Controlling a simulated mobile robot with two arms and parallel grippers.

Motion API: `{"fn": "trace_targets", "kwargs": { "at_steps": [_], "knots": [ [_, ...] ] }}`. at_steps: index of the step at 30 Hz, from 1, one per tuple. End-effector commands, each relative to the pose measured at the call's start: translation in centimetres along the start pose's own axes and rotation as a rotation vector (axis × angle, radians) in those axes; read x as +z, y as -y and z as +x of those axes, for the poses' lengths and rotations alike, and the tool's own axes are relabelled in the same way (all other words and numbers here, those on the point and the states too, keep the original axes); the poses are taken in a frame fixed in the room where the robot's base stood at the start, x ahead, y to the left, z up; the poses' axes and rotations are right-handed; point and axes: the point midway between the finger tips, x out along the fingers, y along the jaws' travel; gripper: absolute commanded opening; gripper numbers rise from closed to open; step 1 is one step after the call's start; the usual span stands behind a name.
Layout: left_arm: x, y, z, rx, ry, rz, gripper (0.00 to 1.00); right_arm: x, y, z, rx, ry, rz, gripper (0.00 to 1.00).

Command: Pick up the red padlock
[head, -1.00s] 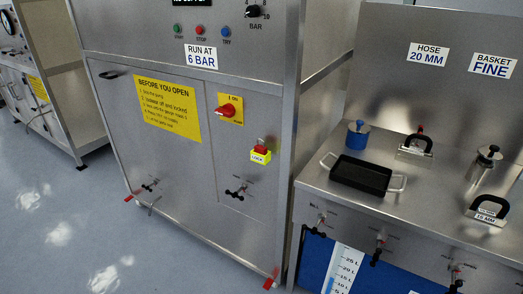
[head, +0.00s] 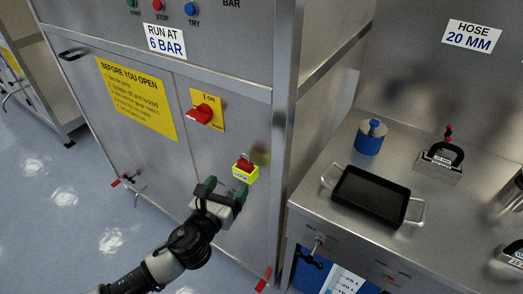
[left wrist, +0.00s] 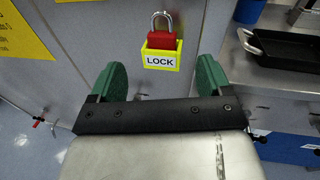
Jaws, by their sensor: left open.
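The red padlock (head: 245,163) sits in a yellow holder marked LOCK (head: 241,175) on the steel cabinet's front. In the left wrist view the padlock (left wrist: 162,38) stands upright in the holder, its metal shackle upward and its lower part hidden by the holder. My left gripper (head: 226,187) is just in front of and below the holder, apart from the padlock. Its green fingers (left wrist: 160,82) are spread and empty, with the holder showing beyond the gap between them. My right gripper is in neither view.
A red rotary switch (head: 203,113) on a yellow plate is above and left of the holder. At right, a steel bench holds a black tray (head: 369,193), a blue canister (head: 370,138) and a black-handled block (head: 439,160). Open floor lies to the left.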

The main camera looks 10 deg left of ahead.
Motion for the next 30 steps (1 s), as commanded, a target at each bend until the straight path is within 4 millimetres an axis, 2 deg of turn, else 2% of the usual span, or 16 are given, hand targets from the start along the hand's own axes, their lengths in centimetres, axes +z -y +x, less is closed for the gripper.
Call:
{"fn": "trace_targets", "kwargs": {
  "at_steps": [2, 6, 12, 17, 25, 30],
  "knots": [
    [1.1, 0.4, 0.1, -0.009, 0.023, 0.042, 0.79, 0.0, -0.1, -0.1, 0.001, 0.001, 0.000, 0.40],
    [1.5, 0.5, 2.1, -0.010, 0.031, 0.052, 0.79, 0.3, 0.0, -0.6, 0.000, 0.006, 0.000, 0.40],
    [1.4, 0.5, 4.8, -0.010, 0.028, 0.049, 0.79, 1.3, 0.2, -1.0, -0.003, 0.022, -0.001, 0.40],
    [1.3, 0.4, 5.9, -0.009, 0.027, 0.047, 0.79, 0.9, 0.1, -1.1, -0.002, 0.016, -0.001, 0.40],
    [0.9, 0.2, 9.7, -0.010, 0.026, 0.044, 0.79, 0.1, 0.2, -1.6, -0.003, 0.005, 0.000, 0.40],
    [0.8, 0.1, 10.6, -0.011, 0.026, 0.046, 0.79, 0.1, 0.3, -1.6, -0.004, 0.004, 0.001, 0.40]
  ]
}}
